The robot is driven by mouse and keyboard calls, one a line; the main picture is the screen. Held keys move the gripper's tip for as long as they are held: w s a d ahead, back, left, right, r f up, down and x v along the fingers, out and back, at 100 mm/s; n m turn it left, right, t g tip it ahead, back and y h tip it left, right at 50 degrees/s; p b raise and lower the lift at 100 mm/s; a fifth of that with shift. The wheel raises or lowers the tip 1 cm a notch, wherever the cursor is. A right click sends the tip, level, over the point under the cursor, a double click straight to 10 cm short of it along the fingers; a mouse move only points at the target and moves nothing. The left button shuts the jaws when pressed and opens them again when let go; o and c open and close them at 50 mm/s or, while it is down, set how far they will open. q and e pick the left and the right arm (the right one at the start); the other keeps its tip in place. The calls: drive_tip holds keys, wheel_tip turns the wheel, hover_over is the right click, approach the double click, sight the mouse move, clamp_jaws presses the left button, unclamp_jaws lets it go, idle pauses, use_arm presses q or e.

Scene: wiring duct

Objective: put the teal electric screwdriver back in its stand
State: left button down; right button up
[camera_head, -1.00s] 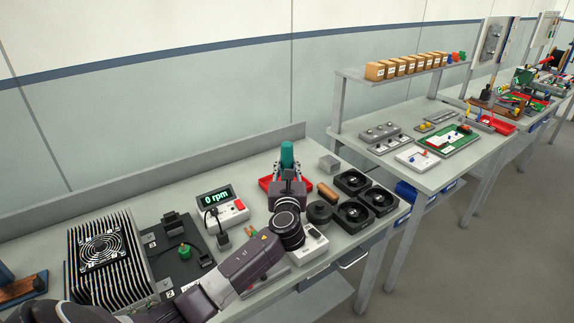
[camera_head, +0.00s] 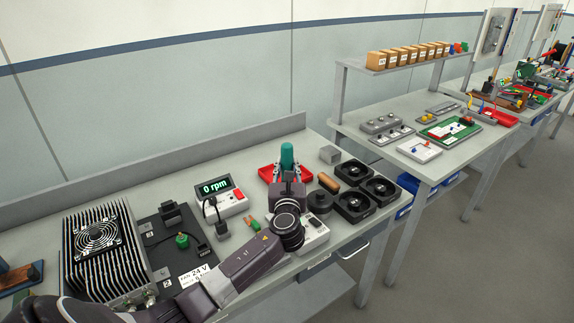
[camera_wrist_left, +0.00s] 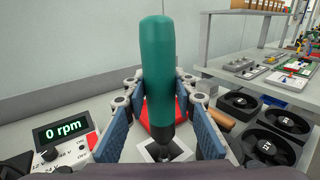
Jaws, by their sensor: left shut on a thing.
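The teal electric screwdriver (camera_head: 287,156) stands upright between the fingers of my left gripper (camera_head: 288,176). The left wrist view shows its teal body (camera_wrist_left: 158,70) large and near vertical, with a dark lower end. The blue-padded fingers of my left gripper (camera_wrist_left: 160,112) are shut on it from both sides. Below its tip is a pale square with a dark centre (camera_wrist_left: 165,152); I cannot tell whether this is the stand, or whether the tip touches it. My right gripper is not in view.
A red tray (camera_head: 266,173) lies behind the gripper. An rpm display box (camera_head: 219,196) stands to the left, and several black fans (camera_head: 353,203) to the right. A small grey block (camera_head: 330,154) and a brown cylinder (camera_head: 328,182) are close on the right. A finned heat sink (camera_head: 97,255) fills the left.

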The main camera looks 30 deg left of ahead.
use_arm(q)
drive_tip(key=shift+f+b, duration=2.3)
drive_tip(key=shift+f, duration=0.95)
drive_tip(key=c, duration=1.5)
unclamp_jaws()
drive_tip(key=shift+s+d, duration=0.1)
drive_tip(key=v, duration=1.1)
drive_tip(key=shift+s+d, duration=0.2)
drive_tip(key=shift+s, duration=0.1)
